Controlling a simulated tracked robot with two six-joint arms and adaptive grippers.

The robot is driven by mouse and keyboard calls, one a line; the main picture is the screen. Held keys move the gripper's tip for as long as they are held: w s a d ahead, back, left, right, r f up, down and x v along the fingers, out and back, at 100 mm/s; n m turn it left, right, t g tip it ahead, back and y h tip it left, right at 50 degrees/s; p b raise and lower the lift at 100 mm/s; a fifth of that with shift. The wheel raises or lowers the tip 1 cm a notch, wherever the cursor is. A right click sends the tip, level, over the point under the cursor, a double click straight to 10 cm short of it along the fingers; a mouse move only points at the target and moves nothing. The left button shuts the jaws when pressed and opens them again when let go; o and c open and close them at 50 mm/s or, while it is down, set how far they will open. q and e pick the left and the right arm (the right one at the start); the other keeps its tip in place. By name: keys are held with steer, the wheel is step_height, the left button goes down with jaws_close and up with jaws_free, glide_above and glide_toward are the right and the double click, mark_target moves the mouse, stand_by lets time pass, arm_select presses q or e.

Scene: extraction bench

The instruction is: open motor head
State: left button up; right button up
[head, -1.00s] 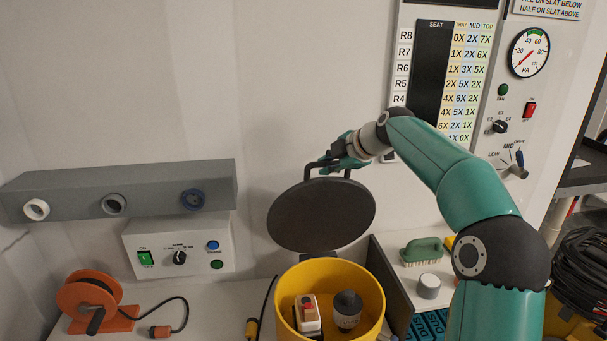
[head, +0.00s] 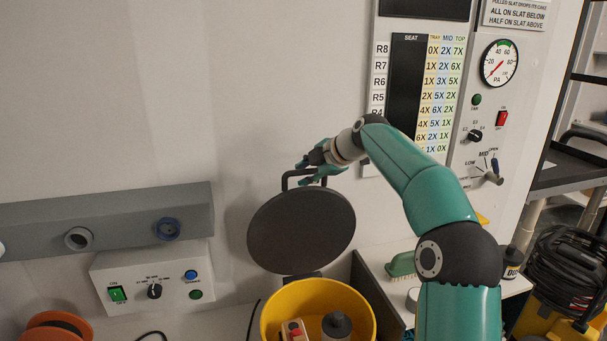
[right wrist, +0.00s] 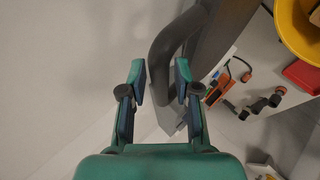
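The motor head is a dark round lid (head: 302,232) with a bar handle (head: 297,174) on its top edge. It stands tilted up behind the yellow drum (head: 318,294), so the drum is uncovered. My right gripper (head: 316,168) is at the handle, its fingers apart. In the right wrist view my right gripper (right wrist: 160,80) is open, and the dark handle (right wrist: 165,55) passes across the gap between the fingertips. I cannot tell whether a finger touches it. My left gripper is not in view.
Inside the drum are a box with a red button (head: 294,330) and a dark-capped bottle (head: 337,325). A grey rail (head: 110,220) and a white switch box (head: 150,278) are at left. A green brush (head: 402,264) lies right of the drum. The wall above the lid is clear.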

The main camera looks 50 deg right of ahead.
steer(key=shift+a, duration=0.15)
steer(key=v, duration=1.2)
steer(key=shift+w, duration=0.1)
stand_by(0.3)
